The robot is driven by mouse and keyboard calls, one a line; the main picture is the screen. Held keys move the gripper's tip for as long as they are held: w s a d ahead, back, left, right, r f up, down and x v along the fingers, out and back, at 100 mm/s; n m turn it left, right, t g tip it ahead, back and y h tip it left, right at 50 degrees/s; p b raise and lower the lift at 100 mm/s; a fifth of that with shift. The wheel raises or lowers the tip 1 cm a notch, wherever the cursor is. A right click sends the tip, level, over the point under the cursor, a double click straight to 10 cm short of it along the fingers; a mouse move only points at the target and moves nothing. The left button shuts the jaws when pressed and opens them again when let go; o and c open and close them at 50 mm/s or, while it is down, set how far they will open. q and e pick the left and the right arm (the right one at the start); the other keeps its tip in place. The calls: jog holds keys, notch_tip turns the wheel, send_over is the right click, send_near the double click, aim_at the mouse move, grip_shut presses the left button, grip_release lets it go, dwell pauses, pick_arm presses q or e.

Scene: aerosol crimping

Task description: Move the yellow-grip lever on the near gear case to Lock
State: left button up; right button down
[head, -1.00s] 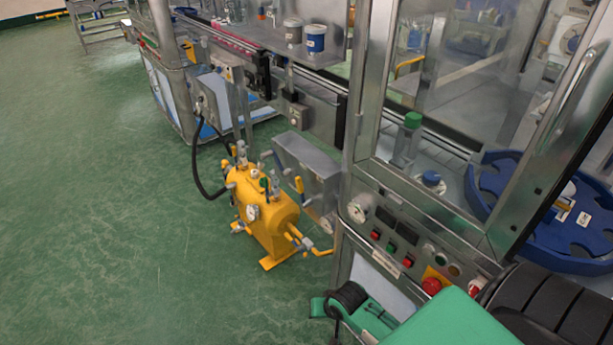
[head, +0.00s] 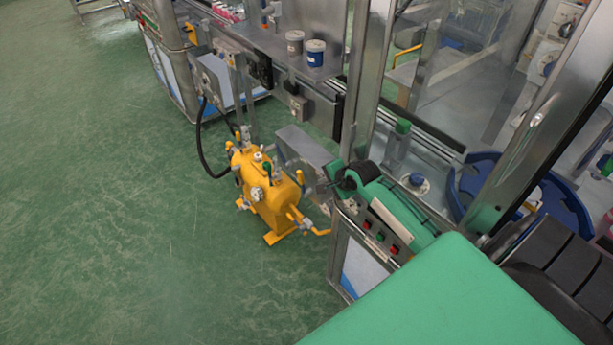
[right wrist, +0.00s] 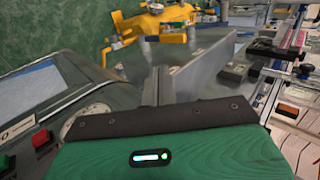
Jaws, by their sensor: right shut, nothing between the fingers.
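The near gear case (head: 300,146) is a plain grey metal box under the conveyor, left of the glazed cabinet. A small lever with a yellow grip (head: 300,177) shows at its left end, close to the yellow tank in the picture. Its exact setting is too small to read. My right gripper (head: 322,186) is shut and empty, just right of the lever in the head view, apparently apart from it. In the right wrist view the gear case (right wrist: 208,72) lies beyond the gripper (right wrist: 157,84); the lever is not clear there. My left gripper is not in view.
A yellow tank (head: 268,197) with valves and a black hose stands left of the case. The cabinet's control panel (head: 385,232) with buttons lies close under my right arm. A gauge (right wrist: 86,122) is close by in the wrist view. Green floor at left is clear.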

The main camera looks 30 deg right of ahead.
aim_at(301, 173)
jog(key=x, duration=0.3)
jog(key=p+x, duration=0.1)
jog(key=x, duration=0.2)
jog(key=w+r+x, duration=0.1)
jog(key=x, duration=0.3)
jog(key=shift+f, duration=0.15)
jog(key=shift+w+a+f+p, duration=0.1)
jog(key=shift+w+f+p, duration=0.2)
jog(key=shift+w, duration=0.35)
jog(key=shift+r, duration=0.1)
jog(key=shift+w+r+g+p, duration=0.25)
jog(key=shift+w+g+p, duration=0.2)
jog(key=shift+p, duration=0.3)
jog(key=shift+w+a+f, duration=0.1)
jog(key=shift+w, duration=0.3)
jog(key=shift+w+f, duration=0.2)
jog(key=shift+w, duration=0.4)
jog(key=shift+r, duration=0.1)
